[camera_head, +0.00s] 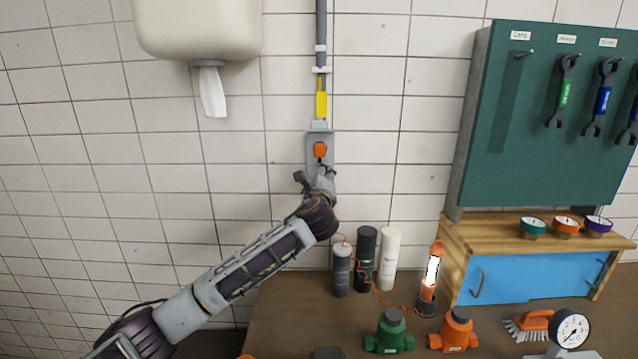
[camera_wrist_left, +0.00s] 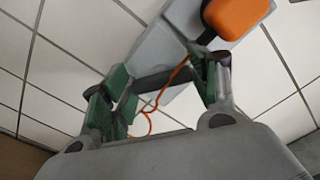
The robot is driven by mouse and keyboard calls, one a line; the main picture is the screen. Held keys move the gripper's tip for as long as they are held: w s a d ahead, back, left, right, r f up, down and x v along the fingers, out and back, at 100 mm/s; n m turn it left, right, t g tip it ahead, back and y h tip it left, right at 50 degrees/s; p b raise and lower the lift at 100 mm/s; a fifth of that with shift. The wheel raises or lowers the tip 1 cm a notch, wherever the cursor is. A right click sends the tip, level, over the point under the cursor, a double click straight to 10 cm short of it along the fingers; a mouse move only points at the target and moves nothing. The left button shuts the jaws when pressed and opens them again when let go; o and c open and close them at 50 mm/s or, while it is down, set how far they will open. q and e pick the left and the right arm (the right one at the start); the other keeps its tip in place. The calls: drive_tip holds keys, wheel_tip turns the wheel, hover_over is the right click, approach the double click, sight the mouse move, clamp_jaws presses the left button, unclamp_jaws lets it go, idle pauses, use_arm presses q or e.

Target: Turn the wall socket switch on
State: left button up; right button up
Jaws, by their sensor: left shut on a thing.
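The grey wall socket (camera_head: 313,139) is on the tiled wall, below a conduit, with an orange switch (camera_head: 320,150) on its front. In the left wrist view the orange switch (camera_wrist_left: 236,14) is at the top right, on the grey socket body (camera_wrist_left: 180,28). My left gripper (camera_head: 318,181) is just below the switch, at the lower part of the socket, and apart from the switch. Its green-padded fingers (camera_wrist_left: 155,85) are shut on a dark piece (camera_wrist_left: 167,78), with an orange cord (camera_wrist_left: 152,108) beside it. The fingers hide part of the socket. My right gripper is not in view.
A paper dispenser (camera_head: 198,25) hangs upper left. Below stand bottles (camera_head: 389,258), a lit lamp (camera_head: 431,275) with an orange cord, and green (camera_head: 389,333) and orange (camera_head: 455,332) fittings. A green tool board (camera_head: 500,170) is at right.

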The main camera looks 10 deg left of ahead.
use_arm(q)
drive_tip(key=shift+n, duration=0.5)
drive_tip(key=o, duration=1)
drive_tip(key=shift+a, duration=0.1)
drive_tip(key=shift+s, duration=0.15)
drive_tip(key=shift+s+d, duration=0.4)
drive_tip(key=shift+s, duration=1.5)
drive_tip(key=shift+s+d, duration=0.45)
drive_tip(key=shift+s, duration=1.5)
drive_tip(key=shift+s+d, duration=0.4)
drive_tip(key=shift+s, duration=1.5)
drive_tip(key=shift+f, duration=0.1)
